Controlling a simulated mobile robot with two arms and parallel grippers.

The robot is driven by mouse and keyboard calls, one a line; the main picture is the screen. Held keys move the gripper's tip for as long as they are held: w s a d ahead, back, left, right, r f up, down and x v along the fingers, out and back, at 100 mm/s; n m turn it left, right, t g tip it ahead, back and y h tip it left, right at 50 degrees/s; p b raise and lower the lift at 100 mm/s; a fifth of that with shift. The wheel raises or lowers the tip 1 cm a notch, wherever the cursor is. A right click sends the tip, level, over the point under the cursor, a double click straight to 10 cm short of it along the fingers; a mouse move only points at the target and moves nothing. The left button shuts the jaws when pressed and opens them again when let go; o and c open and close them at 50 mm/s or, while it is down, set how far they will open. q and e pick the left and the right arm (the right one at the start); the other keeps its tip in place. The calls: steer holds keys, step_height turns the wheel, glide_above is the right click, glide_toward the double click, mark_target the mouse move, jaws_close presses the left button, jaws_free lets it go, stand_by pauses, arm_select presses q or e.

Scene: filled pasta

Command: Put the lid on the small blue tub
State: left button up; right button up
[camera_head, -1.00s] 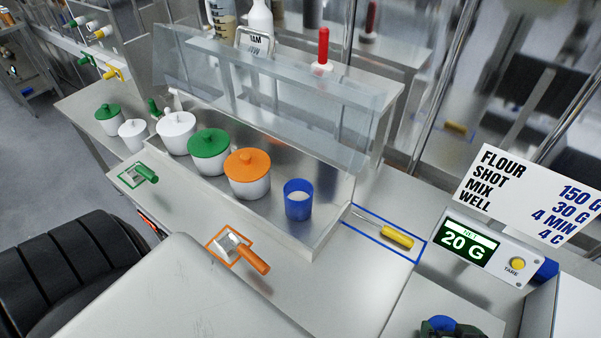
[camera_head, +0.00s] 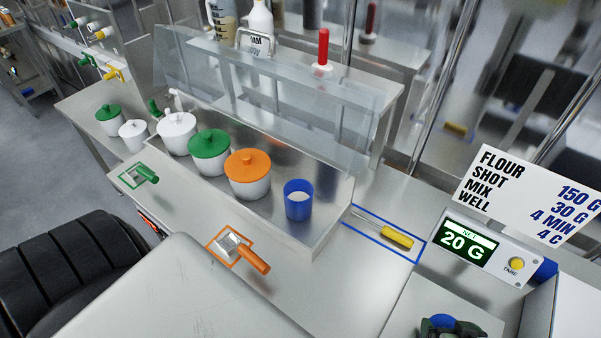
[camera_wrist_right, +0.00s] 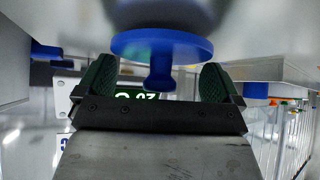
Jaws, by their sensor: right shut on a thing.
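The small blue tub (camera_head: 298,205) stands open at the right end of the steel tray, with white contents showing inside. My right gripper (camera_head: 439,329) shows only in part at the bottom edge of the head view. It is shut on the blue lid (camera_head: 439,322), away from the tub, to its lower right. In the right wrist view, the lid (camera_wrist_right: 162,45) has its knob between the dark green fingers of my gripper (camera_wrist_right: 160,85). A grey rounded surface lies beyond the lid there. My left gripper is not in view.
An orange-lidded tub (camera_head: 248,182) and a green-lidded tub (camera_head: 209,157) stand left of the blue tub. A clear guard (camera_head: 280,110) rises behind them. A yellow-handled tool (camera_head: 397,238) lies in a blue outline. A scale (camera_head: 468,243) reads 20 G.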

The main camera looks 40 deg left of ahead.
steer(key=shift+r+p, duration=0.35)
steer(key=shift+r, duration=1.7)
